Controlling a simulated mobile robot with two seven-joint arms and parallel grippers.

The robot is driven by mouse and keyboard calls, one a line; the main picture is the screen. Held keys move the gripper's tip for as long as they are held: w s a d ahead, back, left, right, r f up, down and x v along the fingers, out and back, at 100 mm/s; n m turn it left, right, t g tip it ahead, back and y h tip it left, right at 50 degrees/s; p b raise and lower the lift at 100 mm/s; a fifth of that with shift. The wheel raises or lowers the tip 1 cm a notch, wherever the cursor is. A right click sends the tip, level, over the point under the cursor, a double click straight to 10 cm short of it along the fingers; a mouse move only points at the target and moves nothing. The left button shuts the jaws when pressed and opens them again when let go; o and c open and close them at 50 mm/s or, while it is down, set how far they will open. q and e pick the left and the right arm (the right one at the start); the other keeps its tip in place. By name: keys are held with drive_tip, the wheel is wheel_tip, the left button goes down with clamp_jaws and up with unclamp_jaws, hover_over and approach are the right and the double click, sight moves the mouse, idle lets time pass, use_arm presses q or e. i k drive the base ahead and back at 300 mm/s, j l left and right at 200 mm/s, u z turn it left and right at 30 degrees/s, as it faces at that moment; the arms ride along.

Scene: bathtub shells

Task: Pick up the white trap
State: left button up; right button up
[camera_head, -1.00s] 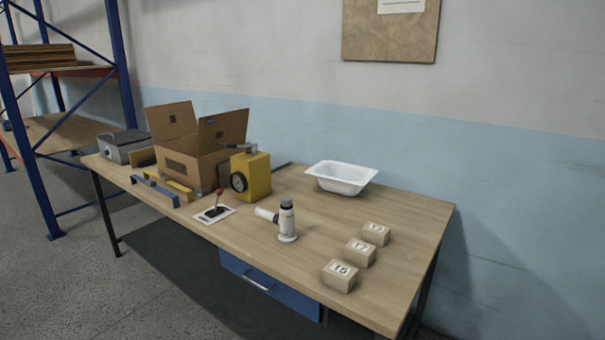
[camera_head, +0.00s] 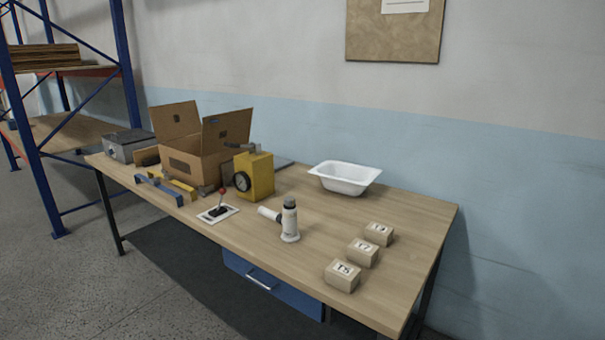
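The white trap (camera_head: 290,224) stands upright on the wooden table, near the middle of its front half. It has a dark collar and a short white side pipe pointing left. A white bathtub shell (camera_head: 344,178) sits on the table behind it, toward the wall. Neither of my grippers shows in the head view.
The wooden table (camera_head: 400,207) also bears several numbered blocks, one of them a front block (camera_head: 342,275), right of the trap. A lever plate (camera_head: 218,213), a yellow gauge box (camera_head: 254,176), an open cardboard box (camera_head: 196,160), blue and yellow handles and a grey case (camera_head: 129,146) stand left.

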sight(289, 217)
drive_tip(key=i+j+z, duration=0.25)
drive_tip(key=i, duration=0.2)
drive_tip(key=i+j+z, duration=0.3)
drive_tip(key=i, duration=0.15)
drive_tip(key=i+l, duration=0.05)
